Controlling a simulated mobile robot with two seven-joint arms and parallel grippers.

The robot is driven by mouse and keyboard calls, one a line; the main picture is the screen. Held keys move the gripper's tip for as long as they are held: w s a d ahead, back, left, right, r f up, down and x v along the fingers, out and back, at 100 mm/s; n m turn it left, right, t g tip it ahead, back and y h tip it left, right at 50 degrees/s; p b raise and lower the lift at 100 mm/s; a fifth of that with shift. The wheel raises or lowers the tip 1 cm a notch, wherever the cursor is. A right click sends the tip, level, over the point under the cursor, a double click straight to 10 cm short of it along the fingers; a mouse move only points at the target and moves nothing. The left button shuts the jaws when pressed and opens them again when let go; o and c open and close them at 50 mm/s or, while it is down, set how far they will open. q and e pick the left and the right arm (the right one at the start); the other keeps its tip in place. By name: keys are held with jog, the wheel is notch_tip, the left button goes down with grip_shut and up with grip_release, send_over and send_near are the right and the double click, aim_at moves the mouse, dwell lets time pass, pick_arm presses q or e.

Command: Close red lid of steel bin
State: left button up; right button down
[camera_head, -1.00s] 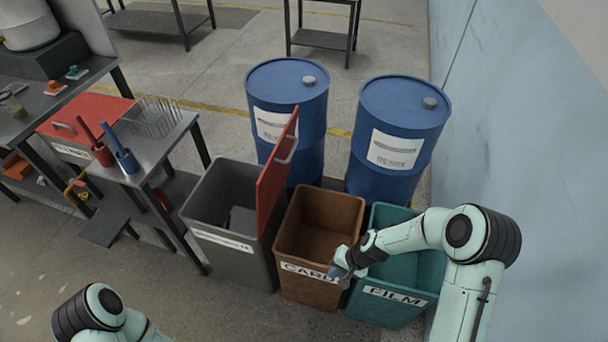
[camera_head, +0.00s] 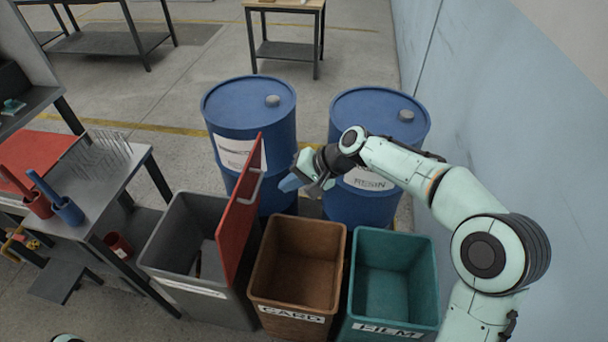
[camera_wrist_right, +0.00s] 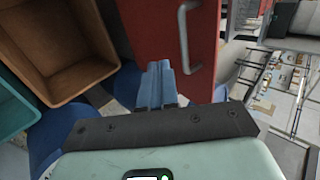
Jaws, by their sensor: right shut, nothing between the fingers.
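The steel bin (camera_head: 168,246) is a grey open-topped bin with a white label, left of the brown bin. Its red lid (camera_head: 236,222) stands upright on the bin's right side, with a metal handle on the face toward the brown bin. My right gripper (camera_head: 290,184) is shut and empty, to the right of the lid's upper part and in front of the blue drums. In the right wrist view the shut fingers (camera_wrist_right: 158,82) point toward the red lid (camera_wrist_right: 160,32) and its handle (camera_wrist_right: 187,38); contact cannot be told. My left gripper is out of view.
The brown CARD bin (camera_head: 300,264) and green FILM bin (camera_head: 392,283) stand right of the steel bin. Two blue drums (camera_head: 250,112) stand behind. A bench (camera_head: 95,200) with red and blue holders is at left. A blue wall (camera_head: 500,100) bounds the right.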

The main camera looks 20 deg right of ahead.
jog(key=shift+w+a+f+p, duration=0.1)
jog(key=shift+w+a+f, duration=0.1)
jog(key=shift+w+a, duration=0.4)
jog(key=shift+w+a+f+p, duration=0.15)
jog(key=shift+w+a+f, duration=0.15)
jog(key=shift+a, duration=0.45)
jog(key=shift+w+a+f+p, duration=0.1)
jog(key=shift+w+a+f, duration=0.05)
jog(key=shift+w+a, duration=0.5)
jog(key=shift+s, duration=0.1)
